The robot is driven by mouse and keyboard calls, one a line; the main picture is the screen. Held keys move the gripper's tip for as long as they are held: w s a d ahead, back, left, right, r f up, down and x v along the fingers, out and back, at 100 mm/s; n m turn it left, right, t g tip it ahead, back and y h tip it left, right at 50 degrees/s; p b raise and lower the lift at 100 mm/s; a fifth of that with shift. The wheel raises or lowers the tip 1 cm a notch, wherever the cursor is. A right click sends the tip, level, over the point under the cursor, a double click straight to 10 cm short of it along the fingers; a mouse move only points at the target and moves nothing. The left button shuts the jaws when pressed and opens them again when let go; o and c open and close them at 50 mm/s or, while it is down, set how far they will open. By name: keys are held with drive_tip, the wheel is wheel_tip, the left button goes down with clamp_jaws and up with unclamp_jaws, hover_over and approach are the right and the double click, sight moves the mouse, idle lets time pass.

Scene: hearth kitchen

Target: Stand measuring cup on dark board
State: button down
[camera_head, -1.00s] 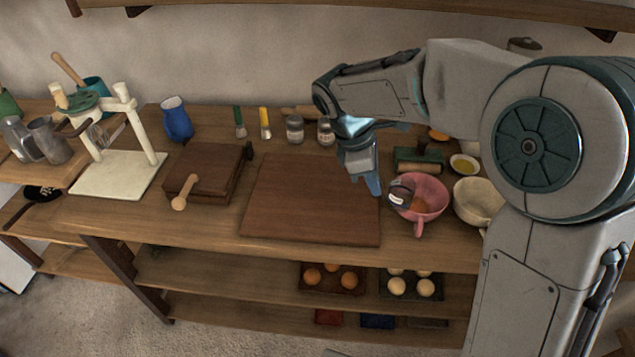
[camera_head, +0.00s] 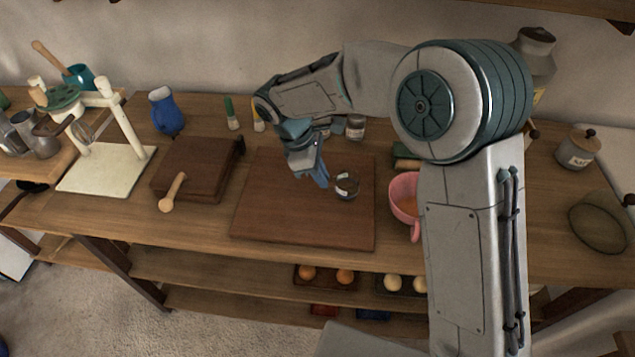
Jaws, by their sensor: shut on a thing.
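The measuring cup (camera_head: 346,187) is a small clear cup with a white label or marking, and it looks roughly upright. My gripper (camera_head: 324,178) is shut on its left side. The cup is over the right part of the dark board (camera_head: 295,225), a flat brown slab on the wooden counter. I cannot tell whether the cup's base touches the board or hangs a little above it. My gripper's fingers partly hide the cup's left edge.
A pink bowl (camera_head: 402,192) stands right of the board, partly behind my arm. Jars (camera_head: 355,127) and brushes (camera_head: 231,114) stand behind. The board is otherwise clear.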

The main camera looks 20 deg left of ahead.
drive_tip(key=shift+a+f+p, duration=0.15)
drive_tip(key=shift+f+p, duration=0.05)
drive_tip(key=shift+f, duration=0.9)
drive_tip(key=shift+a+f+p, duration=0.15)
drive_tip(key=shift+f, duration=0.95)
drive_tip(key=shift+f, duration=0.1)
drive_tip(key=shift+f, duration=0.15)
drive_tip(key=c, duration=1.5)
unclamp_jaws()
drive_tip(key=v, duration=1.2)
drive_tip(key=shift+a+r+b, duration=0.1)
drive_tip(key=shift+r+b, duration=0.1)
drive_tip(key=shift+b, duration=0.2)
